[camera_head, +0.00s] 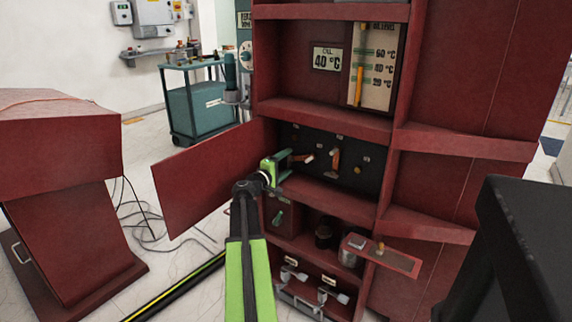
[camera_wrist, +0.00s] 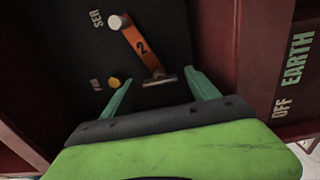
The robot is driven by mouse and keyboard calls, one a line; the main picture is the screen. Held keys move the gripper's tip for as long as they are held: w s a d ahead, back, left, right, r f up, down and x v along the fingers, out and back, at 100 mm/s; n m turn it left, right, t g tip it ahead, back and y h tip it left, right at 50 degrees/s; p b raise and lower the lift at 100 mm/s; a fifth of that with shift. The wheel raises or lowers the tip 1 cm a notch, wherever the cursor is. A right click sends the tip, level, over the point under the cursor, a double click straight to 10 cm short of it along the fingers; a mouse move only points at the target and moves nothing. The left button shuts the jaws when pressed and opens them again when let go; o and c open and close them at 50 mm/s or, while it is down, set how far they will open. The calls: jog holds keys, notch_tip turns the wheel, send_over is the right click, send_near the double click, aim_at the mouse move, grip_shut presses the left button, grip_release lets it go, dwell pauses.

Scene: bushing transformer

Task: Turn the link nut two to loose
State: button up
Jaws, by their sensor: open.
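The orange link marked 2 (camera_wrist: 139,46) lies slanted on a dark panel in the wrist view. It also shows in the head view (camera_head: 301,158). A white round knob (camera_wrist: 117,22) is at its far end. A metal crosspiece (camera_wrist: 160,78), which looks like the link nut, is at its near end. My gripper (camera_wrist: 160,90) is open, with one teal finger on each side of the crosspiece and visible gaps between. I cannot tell the depth between fingertips and crosspiece. In the head view my gripper (camera_head: 289,164) is at the left of the link panel.
A yellow knob (camera_wrist: 114,83) is beside the left finger. An upright orange link (camera_head: 336,161) is farther right on the panel. An open red door (camera_head: 205,178) is left of my arm. A shelf edge (camera_head: 325,192) runs below the panel, above the earth switch (camera_head: 278,217).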

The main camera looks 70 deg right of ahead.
jog(key=shift+a, duration=0.1)
jog(key=v, duration=1.7)
jog(key=shift+a, duration=0.1)
